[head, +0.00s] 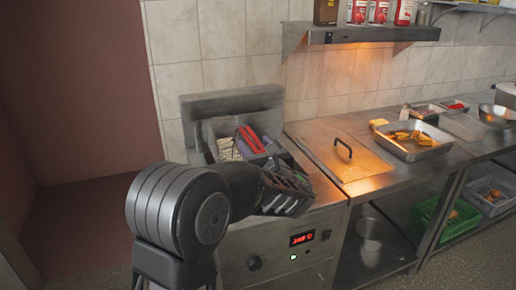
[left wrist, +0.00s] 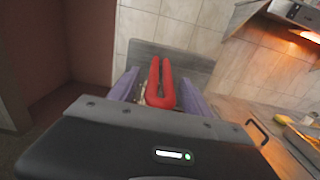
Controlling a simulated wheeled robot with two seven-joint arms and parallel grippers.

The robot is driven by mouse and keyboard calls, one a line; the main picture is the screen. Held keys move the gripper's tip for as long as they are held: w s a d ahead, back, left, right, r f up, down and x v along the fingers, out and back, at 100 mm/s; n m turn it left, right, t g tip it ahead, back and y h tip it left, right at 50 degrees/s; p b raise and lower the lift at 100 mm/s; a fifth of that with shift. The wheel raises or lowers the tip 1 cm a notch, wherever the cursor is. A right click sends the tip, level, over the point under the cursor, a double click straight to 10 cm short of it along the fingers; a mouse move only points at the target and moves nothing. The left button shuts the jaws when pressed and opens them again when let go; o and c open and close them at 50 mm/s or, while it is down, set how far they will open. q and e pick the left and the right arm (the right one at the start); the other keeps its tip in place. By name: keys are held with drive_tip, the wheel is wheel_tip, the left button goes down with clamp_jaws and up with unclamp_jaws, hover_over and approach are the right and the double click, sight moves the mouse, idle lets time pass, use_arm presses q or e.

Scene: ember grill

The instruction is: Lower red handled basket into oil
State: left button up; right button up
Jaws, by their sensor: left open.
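The red handle (head: 250,139) of the basket stands up over the fryer (head: 230,104) in the head view. Wire mesh of a basket (head: 227,149) shows to its left, partly hidden. The handle also shows as a red U-shaped loop in the left wrist view (left wrist: 158,98). My left gripper (head: 262,152) is open at the fryer, close to the handle. In the left wrist view its two purple fingers (left wrist: 158,88) stand on either side of the red loop, with gaps visible. The gripper hides most of the basket and the oil. My right gripper is not in view.
A steel counter (head: 310,135) right of the fryer has a black-handled lid (head: 343,152) and a tray of fried food (head: 412,140). A shelf (head: 375,34) with red containers hangs above. The fryer front has a lit red display (head: 301,238).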

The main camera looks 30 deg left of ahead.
use_arm(q)
clamp_jaws()
idle(0.6)
idle(0.7)
drive_tip(key=shift+r, duration=0.15)
wheel_tip(320, 180, up, 5)
drive_tip(key=p, duration=0.4)
idle(0.4)
drive_tip(key=shift+f, duration=0.2)
